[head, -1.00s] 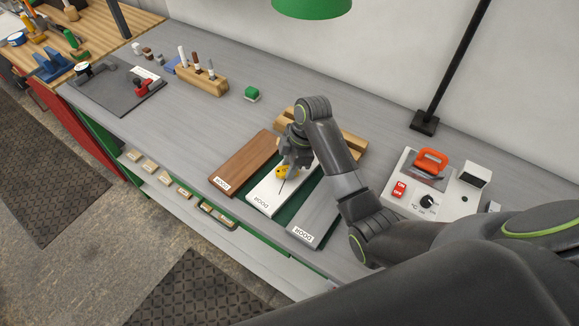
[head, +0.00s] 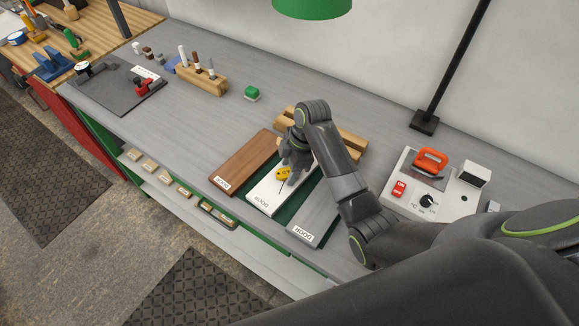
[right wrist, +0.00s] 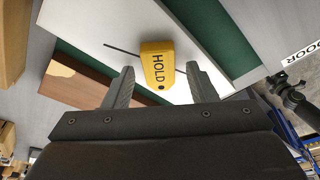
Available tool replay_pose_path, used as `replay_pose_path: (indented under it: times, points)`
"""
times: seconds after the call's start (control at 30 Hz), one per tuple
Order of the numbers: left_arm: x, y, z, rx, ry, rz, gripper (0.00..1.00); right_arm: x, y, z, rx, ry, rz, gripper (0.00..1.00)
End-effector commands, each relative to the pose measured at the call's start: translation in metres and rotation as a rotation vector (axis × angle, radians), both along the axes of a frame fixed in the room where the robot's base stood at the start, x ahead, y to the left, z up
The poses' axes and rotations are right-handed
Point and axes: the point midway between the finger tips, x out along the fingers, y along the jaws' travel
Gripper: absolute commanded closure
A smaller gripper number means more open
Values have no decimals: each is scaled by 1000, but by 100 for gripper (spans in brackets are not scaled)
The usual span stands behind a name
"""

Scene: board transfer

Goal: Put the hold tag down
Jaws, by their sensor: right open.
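The yellow hold tag (head: 282,172) lies on the white board (head: 269,196), near a thin dark line on that board. In the right wrist view the tag (right wrist: 158,66) shows its word HOLD, between and just beyond the two fingertips. My right gripper (head: 290,172) is open and sits right at the tag, above the white board; in the wrist view its fingers (right wrist: 158,80) are apart, with a gap on both sides of the tag.
A brown board (head: 245,161) lies left of the white board and a grey board (head: 316,214) lies right of it, on a green base. A control box (head: 431,190) stands to the right.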

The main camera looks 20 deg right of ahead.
Motion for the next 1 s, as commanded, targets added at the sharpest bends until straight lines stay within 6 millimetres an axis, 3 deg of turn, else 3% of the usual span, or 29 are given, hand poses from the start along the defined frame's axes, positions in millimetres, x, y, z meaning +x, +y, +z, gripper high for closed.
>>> replay_pose_path:
  times: [0.27,0.4,0.5,0.7,1.0]
  points:
    - [0,1,-13,1,1,0,64,1,-13,42,-3,-10,-1,48]
    - [-1,1,3,1,1,0,64,-2,-22,81,-1,-2,0,48]
    - [-1,1,17,1,1,0,64,-2,-24,93,-1,0,-1,48]
    - [-1,1,34,1,1,-1,64,-3,-30,110,0,-1,-1,48]
    - [0,2,39,2,0,-1,64,-3,-32,116,1,-1,0,48]
